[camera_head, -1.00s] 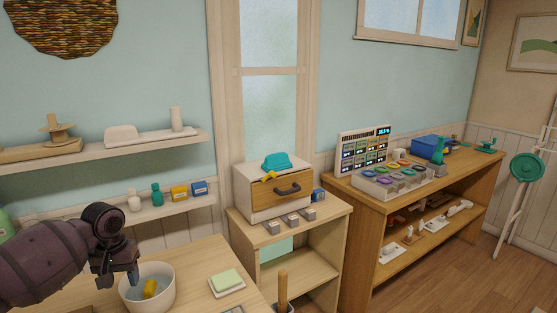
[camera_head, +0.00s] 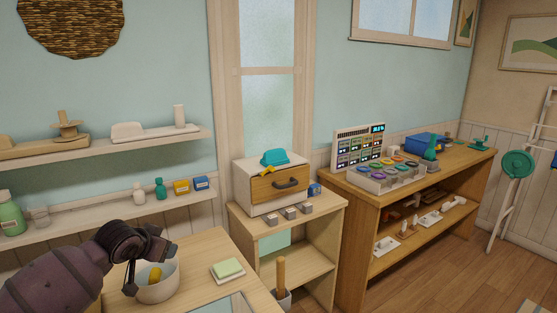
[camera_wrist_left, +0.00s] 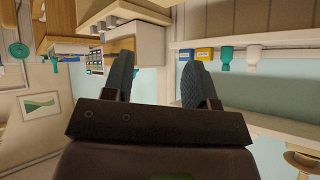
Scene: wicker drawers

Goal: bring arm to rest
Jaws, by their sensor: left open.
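My left gripper (camera_head: 148,268) comes in from the lower left in the head view, over the near table (camera_head: 205,255), by a white bowl (camera_head: 158,292). A yellow object (camera_head: 155,274) shows in the bowl. I cannot tell the exact gap between gripper and bowl. In the left wrist view the two dark, textured fingers of my left gripper (camera_wrist_left: 160,80) stand wide apart with nothing between them. My right gripper is in neither view.
A green-and-white block (camera_head: 228,269) lies on the table right of the bowl. A small drawer unit (camera_head: 262,205) with a teal object (camera_head: 275,157) on top stands on a wooden stand (camera_head: 240,225). Shelves (camera_head: 100,215) with bottles and boxes line the left wall.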

